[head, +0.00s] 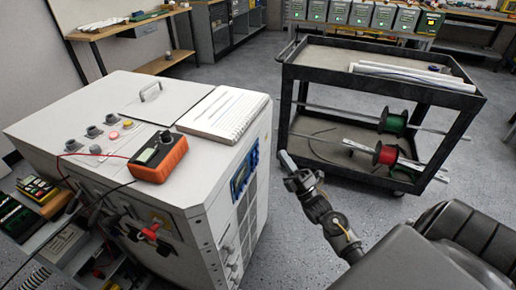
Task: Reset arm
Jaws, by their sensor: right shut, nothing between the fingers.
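My right gripper (286,163) is in the middle of the head view, at the end of my right arm, which comes up from the lower right. It is shut and empty, in the air between the white cabinet and the dark cart. It appears to touch nothing. My left gripper and arm are not in view.
The white cabinet (105,100) on the left bears an orange meter (160,158) with leads and a notepad (224,112). The dark cart (320,55) holds green (393,121) and red (385,154) spools. Grey floor (300,235) is free between them. Benches stand behind.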

